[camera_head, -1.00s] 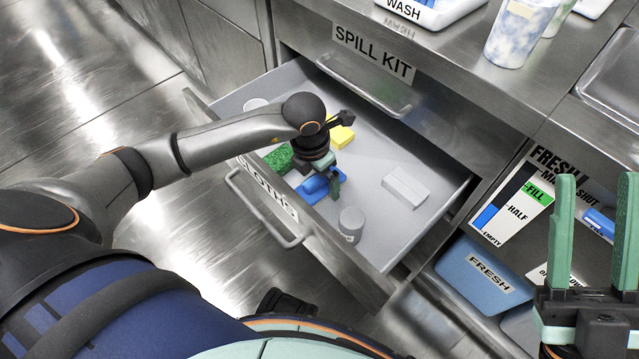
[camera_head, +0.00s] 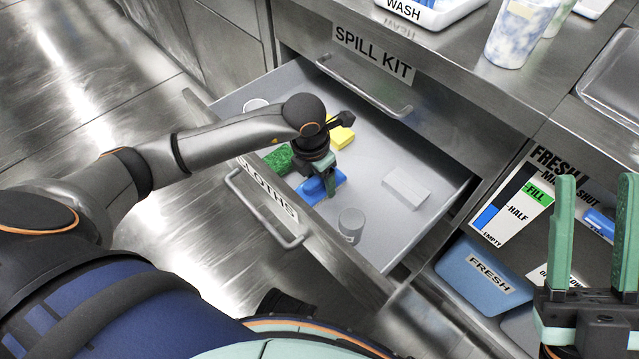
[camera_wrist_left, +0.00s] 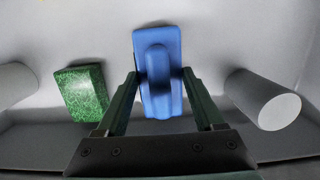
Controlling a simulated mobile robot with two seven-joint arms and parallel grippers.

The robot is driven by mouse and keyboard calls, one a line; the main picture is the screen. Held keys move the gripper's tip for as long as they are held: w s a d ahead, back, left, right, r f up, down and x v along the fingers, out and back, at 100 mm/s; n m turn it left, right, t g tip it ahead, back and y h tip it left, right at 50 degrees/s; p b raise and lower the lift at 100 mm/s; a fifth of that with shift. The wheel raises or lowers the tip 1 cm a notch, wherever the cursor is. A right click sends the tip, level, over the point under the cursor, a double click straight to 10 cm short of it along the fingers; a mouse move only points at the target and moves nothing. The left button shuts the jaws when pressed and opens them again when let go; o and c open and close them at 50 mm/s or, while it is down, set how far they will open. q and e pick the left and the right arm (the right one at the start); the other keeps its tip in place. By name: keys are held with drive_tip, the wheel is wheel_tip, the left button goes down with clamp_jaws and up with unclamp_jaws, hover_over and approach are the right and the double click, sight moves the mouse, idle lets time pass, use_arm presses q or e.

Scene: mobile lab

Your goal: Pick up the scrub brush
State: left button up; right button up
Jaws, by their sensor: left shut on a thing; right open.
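The blue scrub brush (camera_head: 312,191) lies in the open drawer (camera_head: 430,235), partly hidden by my left gripper in the head view. In the left wrist view the brush (camera_wrist_left: 158,72) has a flat base and a raised handle. I cannot tell whether the brush is clear of the drawer floor. My right gripper (camera_head: 592,230) is open and empty at the right of the head view, outside the drawer.
A green sponge (camera_head: 279,158) lies beside the brush. A yellow block (camera_head: 342,137), a white block (camera_head: 405,188) and grey cylinders (camera_head: 351,224) are also in the drawer. The drawer's front wall is close to the brush.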

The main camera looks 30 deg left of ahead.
use_arm(q)
drive_tip(key=shift+c, duration=1.4)
wheel_tip(320, 180, up, 11)
drive_tip(key=p, duration=0.4)
drive_tip(key=shift+f, duration=0.2)
drive_tip(key=o, duration=0.9)
drive_tip(key=shift+c, duration=0.2)
drive_tip(key=c, duration=0.6)
